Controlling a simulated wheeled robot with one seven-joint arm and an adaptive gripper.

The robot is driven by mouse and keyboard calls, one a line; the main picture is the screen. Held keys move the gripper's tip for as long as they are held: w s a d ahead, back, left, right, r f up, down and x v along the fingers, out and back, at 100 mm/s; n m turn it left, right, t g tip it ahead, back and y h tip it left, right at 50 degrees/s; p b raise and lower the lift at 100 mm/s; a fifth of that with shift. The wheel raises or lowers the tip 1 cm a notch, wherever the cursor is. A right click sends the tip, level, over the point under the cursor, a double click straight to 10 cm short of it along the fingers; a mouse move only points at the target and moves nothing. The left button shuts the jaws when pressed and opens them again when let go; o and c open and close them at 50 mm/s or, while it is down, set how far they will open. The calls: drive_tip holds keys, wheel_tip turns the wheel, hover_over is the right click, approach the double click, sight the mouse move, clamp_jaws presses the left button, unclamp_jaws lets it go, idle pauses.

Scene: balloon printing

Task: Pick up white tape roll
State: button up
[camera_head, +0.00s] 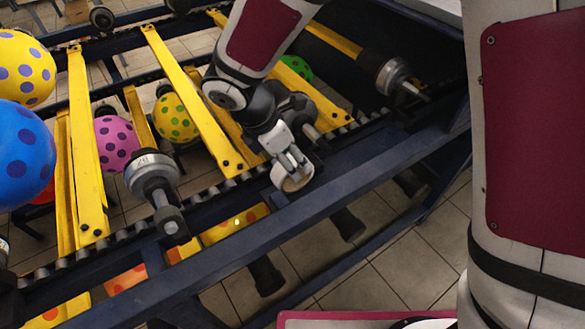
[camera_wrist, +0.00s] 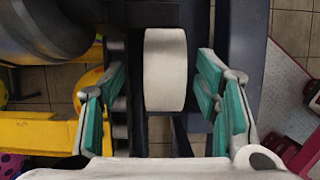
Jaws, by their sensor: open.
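The white tape roll (camera_wrist: 165,70) stands on edge in the wrist view, near the dark blue rail of the frame. In the head view the roll (camera_head: 293,181) shows as a pale ring just below my gripper (camera_head: 286,168). In the wrist view my gripper (camera_wrist: 163,92) is open, with teal-padded fingers to the left and right of the roll. A gap shows on each side, so the fingers do not appear to press on it. In the head view my gripper partly hides the roll.
A dark blue rail (camera_head: 230,233) runs along the front of the machine. Yellow bars (camera_head: 190,98) and a metal-and-black roller end (camera_head: 153,180) stand left of my gripper. Dotted balloons, including a blue one (camera_head: 20,155) and a pink one (camera_head: 116,143), hang at left.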

drive_tip(key=x, duration=0.4)
drive_tip(key=shift+d+f+b, duration=0.3)
drive_tip(key=shift+d, duration=0.1)
clamp_jaws()
